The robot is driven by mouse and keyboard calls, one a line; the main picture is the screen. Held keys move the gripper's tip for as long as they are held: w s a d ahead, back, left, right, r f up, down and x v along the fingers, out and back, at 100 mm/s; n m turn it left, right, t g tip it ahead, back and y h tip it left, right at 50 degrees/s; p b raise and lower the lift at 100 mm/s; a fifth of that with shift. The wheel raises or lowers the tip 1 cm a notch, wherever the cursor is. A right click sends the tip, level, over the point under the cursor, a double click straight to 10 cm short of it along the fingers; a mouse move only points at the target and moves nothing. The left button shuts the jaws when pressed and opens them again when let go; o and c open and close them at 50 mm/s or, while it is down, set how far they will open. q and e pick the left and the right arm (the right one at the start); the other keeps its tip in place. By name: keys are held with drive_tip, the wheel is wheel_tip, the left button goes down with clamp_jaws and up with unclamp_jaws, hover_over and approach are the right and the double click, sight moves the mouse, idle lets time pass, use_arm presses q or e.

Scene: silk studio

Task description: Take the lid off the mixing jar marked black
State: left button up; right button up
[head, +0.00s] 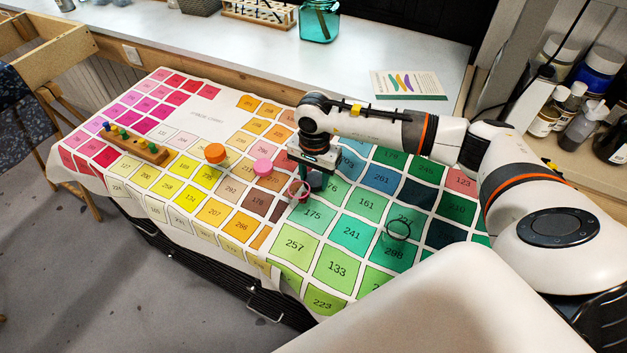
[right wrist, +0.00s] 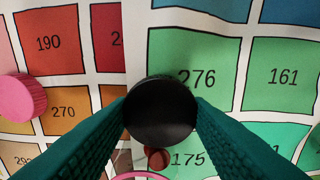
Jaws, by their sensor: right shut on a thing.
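My right gripper (head: 312,173) points down over the colour chart cloth. Its two green fingers (right wrist: 160,115) are shut on a round black lid (right wrist: 160,108), which shows as a dark shape (head: 316,182) in the head view. I cannot tell whether a jar is under the lid. A round black rim (head: 398,230) stands apart on the green squares, with green showing inside it; no lid is visible on it, and I cannot read any mark. My left gripper is not in view.
A red-pink ring-shaped thing (head: 298,191) is close beside my right gripper. A pink lid (head: 262,167) and an orange lid (head: 215,153) are to the left. A wooden peg rack (head: 137,144) lies farther left. The front green squares are clear.

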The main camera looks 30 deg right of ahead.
sight(314, 179)
wheel_tip(314, 179, down, 2)
drive_tip(key=shift+f, duration=0.35)
drive_tip(key=shift+f, duration=0.2)
drive_tip(key=o, duration=1.1)
